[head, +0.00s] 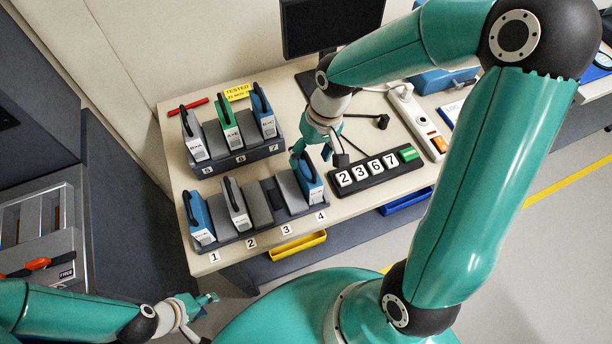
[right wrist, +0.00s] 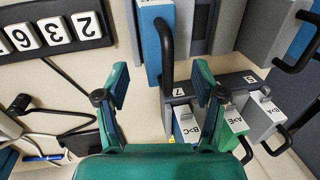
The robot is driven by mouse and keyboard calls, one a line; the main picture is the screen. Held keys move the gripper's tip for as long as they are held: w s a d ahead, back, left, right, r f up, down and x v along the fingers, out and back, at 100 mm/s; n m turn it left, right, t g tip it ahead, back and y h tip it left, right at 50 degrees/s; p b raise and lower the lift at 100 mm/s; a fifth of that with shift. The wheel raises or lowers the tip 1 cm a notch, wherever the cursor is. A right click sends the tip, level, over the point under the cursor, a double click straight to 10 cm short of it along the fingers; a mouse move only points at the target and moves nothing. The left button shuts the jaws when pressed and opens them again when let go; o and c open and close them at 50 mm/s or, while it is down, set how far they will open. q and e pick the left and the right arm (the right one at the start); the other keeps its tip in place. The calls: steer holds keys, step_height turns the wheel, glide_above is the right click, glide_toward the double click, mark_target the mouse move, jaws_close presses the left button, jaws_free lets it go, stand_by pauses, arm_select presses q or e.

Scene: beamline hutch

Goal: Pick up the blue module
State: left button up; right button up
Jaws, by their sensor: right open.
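Three blue modules show in the head view: one in slot 1 (head: 200,222) and one in slot 4 (head: 311,184) of the front rack, and one in slot 7 (head: 264,116) of the back rack. Each has a black handle. My right gripper (head: 315,152) is by the top of the slot 4 module and partly hides it. In the right wrist view my right gripper (right wrist: 161,80) is open, with a blue module (right wrist: 151,50) and its black handle just ahead of the fingertips. My left gripper (head: 208,299) is low at the left, away from the racks; its fingers are too small to judge.
The front rack (head: 262,204) also holds a grey module (head: 235,204) in slot 2; slot 3 is empty. A grey module (head: 193,140) and a green module (head: 228,127) stand in the back rack. A number strip (head: 375,172), a power strip (head: 418,122) and cables lie right of them.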

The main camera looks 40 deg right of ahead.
steer(key=shift+a+f, duration=0.15)
steer(key=shift+f, duration=0.75)
steer(key=shift+a+f, duration=0.15)
steer(key=shift+f, duration=0.75)
jaws_close()
steer(key=shift+r, duration=0.15)
step_height(320, 180, up, 20)
